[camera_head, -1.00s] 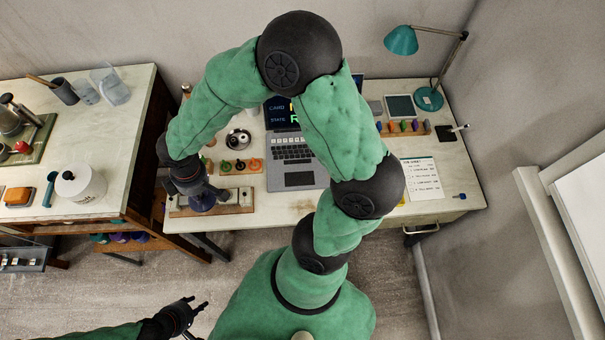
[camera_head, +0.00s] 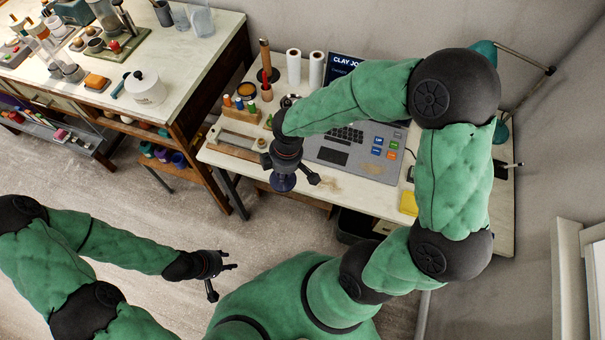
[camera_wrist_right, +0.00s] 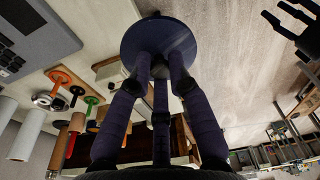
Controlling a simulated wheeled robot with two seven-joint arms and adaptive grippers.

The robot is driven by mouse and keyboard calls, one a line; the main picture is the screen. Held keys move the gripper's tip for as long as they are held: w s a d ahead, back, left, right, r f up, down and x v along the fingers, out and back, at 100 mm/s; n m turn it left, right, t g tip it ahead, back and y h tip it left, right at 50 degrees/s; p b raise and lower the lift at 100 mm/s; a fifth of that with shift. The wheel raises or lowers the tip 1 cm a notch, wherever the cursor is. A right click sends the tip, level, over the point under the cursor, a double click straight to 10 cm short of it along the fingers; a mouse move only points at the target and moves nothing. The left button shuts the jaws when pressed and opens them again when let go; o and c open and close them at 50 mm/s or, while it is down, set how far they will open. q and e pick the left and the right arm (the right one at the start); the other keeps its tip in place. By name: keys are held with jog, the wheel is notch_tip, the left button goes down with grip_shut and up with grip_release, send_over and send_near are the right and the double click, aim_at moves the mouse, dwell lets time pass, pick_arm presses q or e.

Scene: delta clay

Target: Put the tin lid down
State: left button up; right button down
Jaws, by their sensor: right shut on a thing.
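The tin lid (camera_head: 283,183), a dark blue-purple disc, is in my right gripper (camera_head: 284,168). In the head view it shows just below the fingers, over the desk's front edge. In the right wrist view the lid (camera_wrist_right: 158,42) is a flat round disc at the ends of the three dark fingers (camera_wrist_right: 160,75), which close on it. It appears clear of any surface, with the floor behind it. My left gripper (camera_head: 224,280) is empty, fingers spread, over the floor at the lower middle of the head view.
The desk (camera_head: 213,155) holds a laptop (camera_head: 345,145), a wooden rack of colored-top tools (camera_head: 241,112), a pale block on a board (camera_head: 238,140) and two white rolls (camera_head: 316,70). A side bench (camera_head: 205,50) with a white pot (camera_head: 145,88) stands left. Open floor lies in front.

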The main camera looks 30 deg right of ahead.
jog(key=b, duration=0.3)
send_over(300, 178)
notch_tip(300, 178, down, 7)
jog(key=shift+s+r, duration=0.1)
jog(key=shift+d+f+b, duration=0.2)
jog(key=shift+f+b, duration=0.25)
jog(key=shift+f, duration=1.25)
jog(key=shift+f, duration=0.2)
jog(key=c, duration=1.2)
grip_release()
jog(key=shift+o, duration=0.2)
jog(key=shift+r, duration=0.1)
